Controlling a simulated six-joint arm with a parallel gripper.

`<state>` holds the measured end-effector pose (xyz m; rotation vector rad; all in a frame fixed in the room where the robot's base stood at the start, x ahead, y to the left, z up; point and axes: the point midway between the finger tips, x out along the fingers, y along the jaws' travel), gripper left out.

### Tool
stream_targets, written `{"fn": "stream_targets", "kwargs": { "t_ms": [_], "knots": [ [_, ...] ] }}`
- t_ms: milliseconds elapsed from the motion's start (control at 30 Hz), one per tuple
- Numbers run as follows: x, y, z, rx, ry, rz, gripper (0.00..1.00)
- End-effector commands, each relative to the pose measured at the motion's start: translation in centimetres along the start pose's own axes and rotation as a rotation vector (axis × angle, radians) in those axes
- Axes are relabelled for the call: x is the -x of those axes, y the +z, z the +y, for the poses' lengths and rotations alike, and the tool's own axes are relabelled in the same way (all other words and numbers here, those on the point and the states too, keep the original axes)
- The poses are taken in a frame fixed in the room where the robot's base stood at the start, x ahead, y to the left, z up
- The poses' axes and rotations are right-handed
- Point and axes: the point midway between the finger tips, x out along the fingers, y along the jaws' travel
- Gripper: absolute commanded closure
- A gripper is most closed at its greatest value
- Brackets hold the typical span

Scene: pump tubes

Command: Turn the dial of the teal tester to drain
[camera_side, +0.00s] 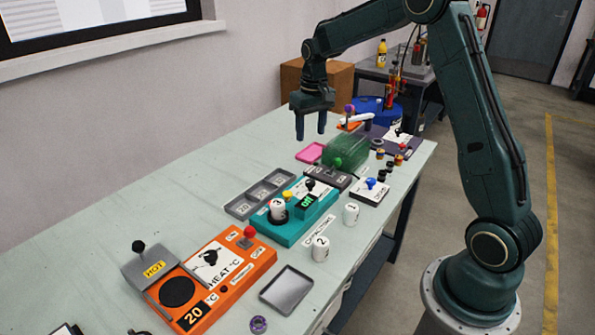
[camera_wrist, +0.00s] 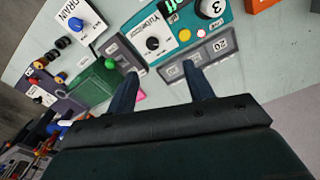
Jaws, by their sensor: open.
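The teal tester (camera_side: 291,232) lies mid-table in the side view, and it also shows at the top of the wrist view (camera_wrist: 233,17). Its black dial (camera_wrist: 153,43) sits on a white plate; it also shows in the side view (camera_side: 310,185). The plate's lettering and the dial's setting are too small to read. A green display (camera_side: 307,203) reads "off". A white cylinder marked 3 (camera_side: 278,209) stands in the tester, near a yellow button (camera_wrist: 184,34). My gripper (camera_side: 310,137) is open and empty, high above the table beyond the tester; its fingers (camera_wrist: 160,76) point down.
A white box with a blue knob (camera_side: 371,183), lettered like "DRAIN" in the wrist view, stands right of the tester. A grey compartment tray (camera_side: 240,208) lies left. White cylinders 1 (camera_side: 351,214) and 2 (camera_side: 320,248) stand in front. A green translucent block (camera_side: 345,148) stands behind.

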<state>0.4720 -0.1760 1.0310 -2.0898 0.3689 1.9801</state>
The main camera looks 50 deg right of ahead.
Motion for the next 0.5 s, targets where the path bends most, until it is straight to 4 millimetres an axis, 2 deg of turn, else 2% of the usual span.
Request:
{"fn": "stream_targets", "kwargs": {
  "t_ms": [33,200,300,500],
  "knots": [
    [-1.3,-0.7,0.6,-0.011,0.000,-0.015,0.48],
    [-3.9,-2.0,1.9,-0.034,0.001,-0.043,0.48],
    [-4.8,-2.4,2.2,-0.040,0.001,-0.051,0.48],
    [-5.1,-2.5,2.4,-0.044,0.001,-0.054,0.48]
  ]
}}
